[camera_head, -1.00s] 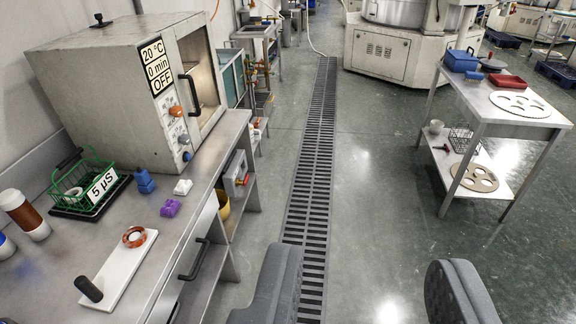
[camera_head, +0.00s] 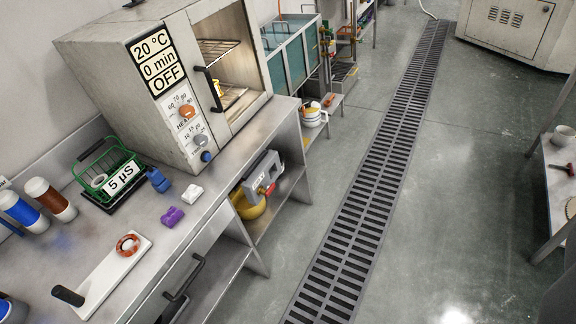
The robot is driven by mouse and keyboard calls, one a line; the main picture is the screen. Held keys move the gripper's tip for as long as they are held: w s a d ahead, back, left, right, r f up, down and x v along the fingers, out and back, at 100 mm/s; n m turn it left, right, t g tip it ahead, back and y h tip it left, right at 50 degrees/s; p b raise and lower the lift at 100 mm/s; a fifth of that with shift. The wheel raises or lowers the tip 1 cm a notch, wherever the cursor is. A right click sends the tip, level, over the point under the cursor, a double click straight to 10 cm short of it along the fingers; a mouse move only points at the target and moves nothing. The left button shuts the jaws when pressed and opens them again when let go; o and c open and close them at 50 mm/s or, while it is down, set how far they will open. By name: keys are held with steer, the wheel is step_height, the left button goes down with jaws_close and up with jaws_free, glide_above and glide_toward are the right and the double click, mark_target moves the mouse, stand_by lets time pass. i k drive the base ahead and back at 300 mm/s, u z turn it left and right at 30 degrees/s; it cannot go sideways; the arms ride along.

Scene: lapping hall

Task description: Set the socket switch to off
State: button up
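The socket box (camera_head: 262,174) is a small grey unit at the open end of the steel bench, below the worktop edge and right of the drawer handle. A red part, seemingly its switch (camera_head: 269,189), sticks out at its lower right. It is too small to tell which way the switch is set. My gripper is not in view, so its fingers and their distance from the socket cannot be seen.
An oven (camera_head: 176,92) with an OFF label stands on the bench (camera_head: 150,215). A floor grate (camera_head: 365,210) runs along the clear aisle. A white table (camera_head: 558,190) stands at right.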

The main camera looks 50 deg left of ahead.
mark_target(266, 193)
steer(key=u, duration=0.45)
steer(key=i, duration=1.05)
steer(key=u, duration=0.65)
